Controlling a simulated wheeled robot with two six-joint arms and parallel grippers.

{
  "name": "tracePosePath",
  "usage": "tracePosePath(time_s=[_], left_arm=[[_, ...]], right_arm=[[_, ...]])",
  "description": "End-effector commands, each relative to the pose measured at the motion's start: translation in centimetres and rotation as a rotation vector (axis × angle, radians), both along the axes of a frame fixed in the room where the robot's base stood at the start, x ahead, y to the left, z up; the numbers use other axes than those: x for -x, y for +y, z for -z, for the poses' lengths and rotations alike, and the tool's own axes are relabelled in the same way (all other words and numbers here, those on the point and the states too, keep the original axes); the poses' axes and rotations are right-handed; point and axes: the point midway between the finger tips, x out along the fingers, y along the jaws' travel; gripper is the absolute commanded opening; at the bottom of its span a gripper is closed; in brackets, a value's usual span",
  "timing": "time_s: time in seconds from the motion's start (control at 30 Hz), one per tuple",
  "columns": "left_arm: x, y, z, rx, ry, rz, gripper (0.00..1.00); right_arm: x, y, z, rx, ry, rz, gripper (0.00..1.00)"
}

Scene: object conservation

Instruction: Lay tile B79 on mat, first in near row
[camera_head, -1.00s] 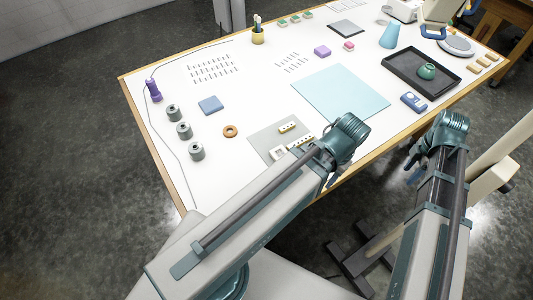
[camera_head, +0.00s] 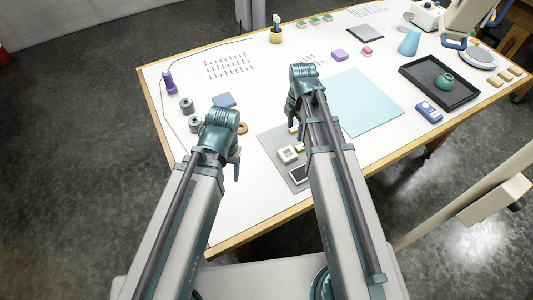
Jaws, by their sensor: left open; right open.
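I cannot read the label B79 on any piece, so I cannot tell which is that tile. A light blue sheet (camera_head: 365,103) lies flat and bare on the table. A grey mat (camera_head: 270,142) nearer me carries a cream square piece (camera_head: 287,154) and a dark piece with a light edge (camera_head: 299,174); my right arm hides part of it. My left gripper (camera_head: 237,166) is open, over the table left of the grey mat. My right gripper (camera_head: 292,112) is open, between the grey mat and the blue sheet. Neither holds anything visible.
A blue block (camera_head: 224,100) and a brown ring (camera_head: 242,128) lie by my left wrist. Grey cylinders (camera_head: 187,105) stand at the left. A dark tray (camera_head: 425,75) holds a green pot (camera_head: 444,82). Small dark marks (camera_head: 228,65) and a purple block (camera_head: 339,55) lie farther back.

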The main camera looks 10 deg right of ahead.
Motion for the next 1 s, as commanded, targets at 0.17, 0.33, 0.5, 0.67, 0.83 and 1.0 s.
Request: tracePosePath(time_s=[0.17,0.33,0.5,0.67,0.83,1.0], left_arm=[[0.0,0.0,0.3,0.000,0.000,0.000,0.99],[0.0,0.0,1.8,0.000,-0.001,0.000,1.00],[0.0,0.0,4.1,0.000,-0.001,0.000,1.00],[0.0,0.0,6.4,0.000,-0.001,0.006,1.00],[0.0,0.0,8.4,-0.001,0.000,0.011,1.00],[0.0,0.0,8.7,-0.002,0.000,0.013,1.00]], right_arm=[[0.0,0.0,0.3,0.000,0.000,0.000,0.99],[0.0,0.0,1.7,0.000,0.000,0.000,1.00],[0.0,0.0,4.1,0.000,0.000,0.000,1.00],[0.0,0.0,6.4,0.000,0.000,0.000,1.00],[0.0,0.1,8.4,0.000,0.000,0.000,1.00],[0.0,0.1,8.7,0.000,0.000,0.000,1.00]])
